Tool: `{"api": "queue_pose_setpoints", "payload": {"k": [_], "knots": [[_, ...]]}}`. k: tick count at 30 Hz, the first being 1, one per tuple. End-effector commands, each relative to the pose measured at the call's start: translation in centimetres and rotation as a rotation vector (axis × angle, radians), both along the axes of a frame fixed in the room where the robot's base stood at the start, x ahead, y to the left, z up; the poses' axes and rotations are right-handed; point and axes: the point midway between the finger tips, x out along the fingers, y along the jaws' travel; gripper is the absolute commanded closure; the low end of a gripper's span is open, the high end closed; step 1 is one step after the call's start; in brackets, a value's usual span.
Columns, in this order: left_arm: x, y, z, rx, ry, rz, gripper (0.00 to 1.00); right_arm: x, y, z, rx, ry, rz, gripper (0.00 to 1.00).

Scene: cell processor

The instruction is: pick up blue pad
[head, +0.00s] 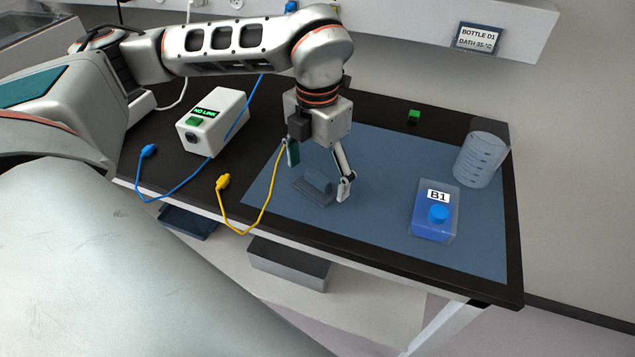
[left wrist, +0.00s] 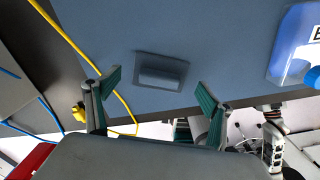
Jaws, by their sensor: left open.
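The blue pad (head: 315,185) is a small dark-blue plate with a raised block handle, lying on the blue mat (head: 385,230). It also shows in the left wrist view (left wrist: 161,72), apart from the fingers. My left gripper (head: 319,180) points down over the pad, its two fingers spread to either side of the handle. In the left wrist view the left gripper (left wrist: 158,95) is open, with nothing between its green finger pads. Whether the fingertips touch the mat is hard to tell. My right gripper does not show.
A blue bottle labelled B1 (head: 434,212) and a clear beaker (head: 480,160) stand right on the mat. A white NO LINK box (head: 212,122) stands left. A yellow cable (head: 262,212) and a blue cable (head: 180,190) lie near the front edge. A small green block (head: 414,116) is at the back.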

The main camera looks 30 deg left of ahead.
Motion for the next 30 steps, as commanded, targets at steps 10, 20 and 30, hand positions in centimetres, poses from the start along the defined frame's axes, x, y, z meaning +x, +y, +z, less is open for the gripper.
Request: {"api": "queue_pose_setpoints", "payload": {"k": [10, 20, 30], "knots": [[0.06, 0.03, -1.34, 0.0, -0.001, 0.002, 0.18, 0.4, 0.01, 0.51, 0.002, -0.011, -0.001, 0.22], [0.04, 0.03, -1.34, 0.0, 0.0, 0.002, 0.59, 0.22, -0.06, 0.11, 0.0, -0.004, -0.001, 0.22], [0.07, 0.03, -0.69, 0.0, 0.0, 0.002, 0.59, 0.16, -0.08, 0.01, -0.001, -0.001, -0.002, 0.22]]}}
